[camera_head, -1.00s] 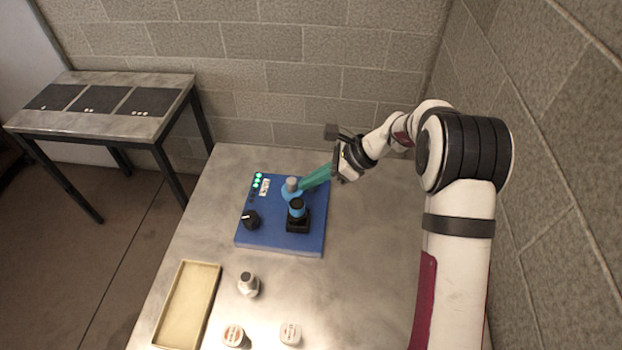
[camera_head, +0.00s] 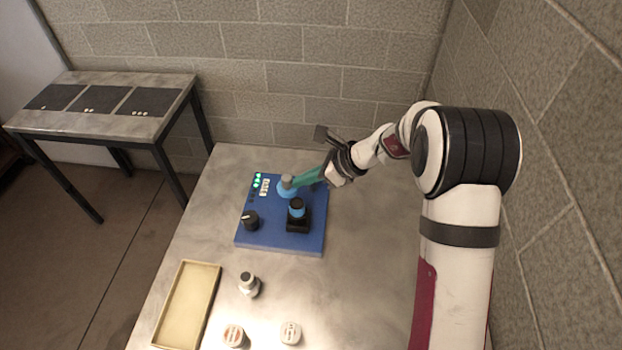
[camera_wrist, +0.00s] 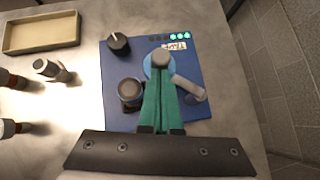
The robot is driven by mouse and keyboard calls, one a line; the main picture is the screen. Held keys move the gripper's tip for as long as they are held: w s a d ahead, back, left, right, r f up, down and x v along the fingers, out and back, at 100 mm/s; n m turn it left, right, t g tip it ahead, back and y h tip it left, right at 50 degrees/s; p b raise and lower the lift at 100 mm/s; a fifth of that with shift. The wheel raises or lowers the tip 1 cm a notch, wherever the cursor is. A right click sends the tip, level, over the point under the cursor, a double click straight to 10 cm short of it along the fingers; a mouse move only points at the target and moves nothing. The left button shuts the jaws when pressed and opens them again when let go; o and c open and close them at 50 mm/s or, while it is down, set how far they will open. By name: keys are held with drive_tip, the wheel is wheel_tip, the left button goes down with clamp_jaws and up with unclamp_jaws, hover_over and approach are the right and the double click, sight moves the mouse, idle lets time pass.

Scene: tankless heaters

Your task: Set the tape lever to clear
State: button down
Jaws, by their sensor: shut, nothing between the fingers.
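A blue board (camera_head: 250,238) lies on the table. On it is a light blue disc (camera_head: 280,193) with a grey hub (camera_head: 287,181); both also show in the wrist view, disc (camera_wrist: 148,66) and hub (camera_wrist: 161,56). A pale grey lever arm (camera_wrist: 188,88) points down and right from the disc in the wrist view. In the head view my gripper hides most of it. My gripper (camera_head: 295,182) is shut and empty, its teal fingers angled down beside the lever arm. The fingertips (camera_wrist: 160,80) overlap the disc's edge in the wrist view; contact cannot be told.
A tan tray (camera_head: 187,305), a small bottle (camera_head: 249,285) and two round-topped items (camera_head: 234,336) (camera_head: 291,333) stand nearer the front.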

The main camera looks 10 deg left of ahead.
sight(288, 174)
drive_tip(key=shift+w+a+m+t+h, duration=0.2)
drive_tip(key=shift+a+m+t+h, duration=0.1)
drive_tip(key=shift+a+m+t, duration=0.65)
drive_tip(key=shift+w+a, duration=0.7)
drive_tip(key=shift+a, duration=0.35)
drive_tip(key=s+d, duration=0.3)
drive_tip(key=shift+s+d+r, duration=0.1)
drive_tip(key=shift+d+r, duration=0.2)
drive_tip(key=shift+r, duration=0.05)
drive_tip(key=s+d+r, duration=0.4)
drive_tip(key=r, duration=0.2)
drive_tip(key=shift+s+d+r, duration=0.15)
drive_tip(key=shift+s+d, duration=0.1)
drive_tip(key=shift+s, duration=0.05)
